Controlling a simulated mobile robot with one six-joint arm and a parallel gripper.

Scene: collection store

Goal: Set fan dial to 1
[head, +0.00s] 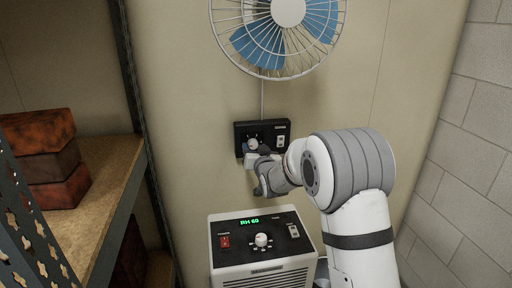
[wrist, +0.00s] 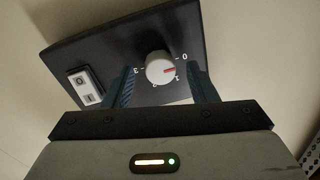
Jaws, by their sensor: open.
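The black fan control panel (head: 278,128) is on the wall below the fan (head: 288,12). In the wrist view the panel (wrist: 105,60) appears tilted, its numbers upside down. Its white round dial (wrist: 160,66) has a red mark pointing between 0 and 1. My gripper (wrist: 162,82) is open, with one blue-grey finger on each side of the dial and gaps showing between. In the head view my gripper (head: 252,160) is at the panel's lower left and hides part of it. I cannot tell there how near the fingers are to the dial.
A white dehumidifier-like unit (head: 262,246) stands below, with its own knob, red switch and green display reading RH 60. A wooden shelf (head: 105,165) with brown-red boxes (head: 50,160) is at left. A rocker switch (wrist: 85,86) sits beside the dial. A block wall is at right.

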